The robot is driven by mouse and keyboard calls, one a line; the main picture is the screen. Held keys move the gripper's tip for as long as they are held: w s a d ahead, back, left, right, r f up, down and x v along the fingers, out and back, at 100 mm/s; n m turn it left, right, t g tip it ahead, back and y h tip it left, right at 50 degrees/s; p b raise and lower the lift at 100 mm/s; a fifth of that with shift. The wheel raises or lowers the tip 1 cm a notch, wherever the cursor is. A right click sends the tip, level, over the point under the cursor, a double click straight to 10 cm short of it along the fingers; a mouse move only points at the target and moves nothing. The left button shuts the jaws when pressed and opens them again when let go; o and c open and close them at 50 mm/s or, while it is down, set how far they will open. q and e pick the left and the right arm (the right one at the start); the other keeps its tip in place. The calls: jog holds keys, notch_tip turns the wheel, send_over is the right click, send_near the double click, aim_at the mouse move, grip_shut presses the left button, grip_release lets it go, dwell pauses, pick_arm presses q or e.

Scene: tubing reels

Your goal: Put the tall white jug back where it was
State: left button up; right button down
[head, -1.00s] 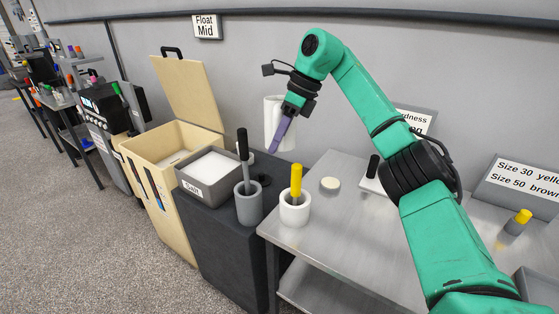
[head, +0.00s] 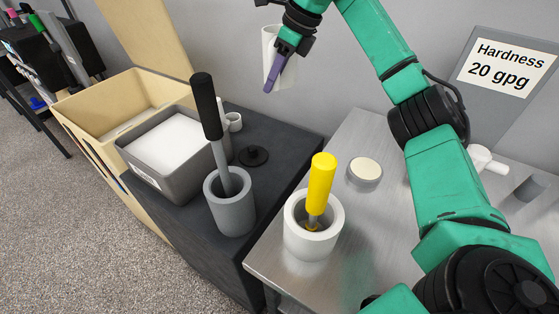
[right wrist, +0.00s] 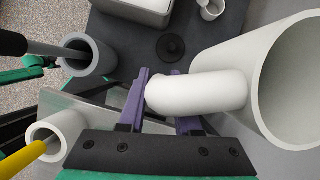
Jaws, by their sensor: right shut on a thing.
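The tall white jug (head: 268,42) is held up in the air in front of the grey wall, above the back of the dark cabinet. Its top is near the upper edge of the head view. My right gripper (head: 273,76), with purple fingers, is shut on it. In the right wrist view the fingers are on either side of the jug's rounded handle (right wrist: 205,92). The jug's wide open body lies to the right there, with nothing seen inside. My left gripper is not in the head view.
The dark cabinet (head: 285,150) holds a grey bin (head: 178,190) of white material, a small white cup (head: 233,122), a black knobbed disc (head: 253,155) and a grey pot (head: 230,215) with a black-handled tool. The steel table (head: 375,225) carries a white pot (head: 313,245) with a yellow-handled tool and a round-topped piece (head: 364,174).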

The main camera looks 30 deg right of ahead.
pick_arm(q)
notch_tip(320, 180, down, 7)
jog(key=b, duration=0.4)
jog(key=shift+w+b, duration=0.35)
pick_arm(e)
notch_tip(320, 180, down, 25)
jog(key=shift+w+f, duration=0.1)
jog(key=shift+f, duration=0.05)
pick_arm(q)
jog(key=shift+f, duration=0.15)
pick_arm(e)
jog(key=shift+f, duration=0.1)
jog(key=c, duration=0.6)
grip_release()
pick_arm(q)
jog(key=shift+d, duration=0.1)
pick_arm(e)
jog(key=v, duration=1.2)
jog(key=shift+a, duration=0.1)
